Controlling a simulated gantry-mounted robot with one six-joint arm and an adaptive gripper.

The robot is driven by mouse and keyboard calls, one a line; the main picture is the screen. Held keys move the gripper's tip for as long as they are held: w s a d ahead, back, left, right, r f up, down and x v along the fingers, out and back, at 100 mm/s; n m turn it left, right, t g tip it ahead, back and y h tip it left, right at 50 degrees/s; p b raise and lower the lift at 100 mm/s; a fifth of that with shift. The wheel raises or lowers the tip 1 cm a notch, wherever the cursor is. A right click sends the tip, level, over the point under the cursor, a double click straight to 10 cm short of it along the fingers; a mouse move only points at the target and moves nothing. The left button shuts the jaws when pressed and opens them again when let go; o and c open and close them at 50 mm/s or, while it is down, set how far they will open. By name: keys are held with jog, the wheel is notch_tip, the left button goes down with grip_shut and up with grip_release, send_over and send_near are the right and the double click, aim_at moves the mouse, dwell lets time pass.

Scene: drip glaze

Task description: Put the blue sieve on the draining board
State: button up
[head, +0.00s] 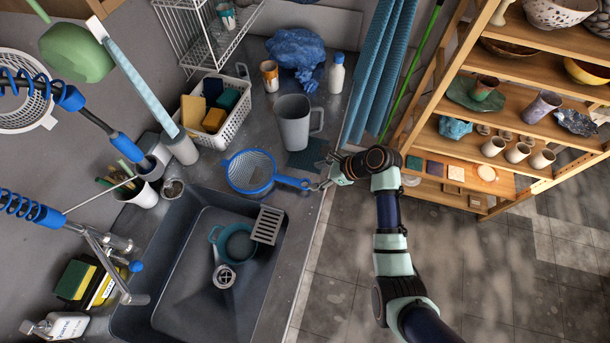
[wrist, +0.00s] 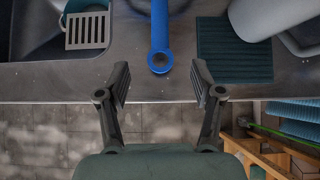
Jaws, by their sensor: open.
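The blue sieve (head: 250,171) lies on the grey counter at the sink's back edge, its round mesh bowl to the left and its handle pointing right toward the counter's front edge. My gripper (head: 325,183) is at the counter's edge by the handle end. In the wrist view my gripper (wrist: 160,80) is open and empty, with the ring just ahead of the gap between the fingertips. A dark teal ribbed mat (wrist: 236,55) lies right of the handle; I cannot tell whether it is the draining board.
The dark sink (head: 190,275) holds a teal pot (head: 228,242), with a grey slotted rack (head: 268,224) at its edge. A grey pitcher (head: 294,122) stands behind the ribbed mat. A white basket (head: 222,122) of sponges stands behind the sieve. Wooden shelves (head: 520,78) stand right.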

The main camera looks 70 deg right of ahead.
jog(key=shift+v, duration=0.95)
jog(key=shift+w, duration=0.1)
jog(key=w+a+r+n, duration=0.4)
jog(key=w+a+n, duration=0.4)
jog(key=w+a+r+n, duration=0.5)
jog(key=w+a+n, duration=0.2)
jog(key=a+n, duration=0.1)
jog(key=w+a+r+n+t+h, duration=0.1)
jog(key=w+a+r+n, duration=0.1)
jog(key=a+r+n, duration=0.4)
jog(key=w+a+r+n+t, duration=0.1)
jog(key=w+a+n, duration=0.1)
jog(key=a+n, duration=0.45)
jog(key=s+a+r+n+t, duration=0.2)
jog(key=a+r+n, duration=0.55)
jog(key=a, duration=0.45)
notch_tip(320, 180, up, 17)
jog(key=p, duration=1.7)
jog(key=shift+s+r+m+y, duration=0.2)
jog(key=shift+m+y, duration=0.1)
jog(key=shift+y, duration=0.1)
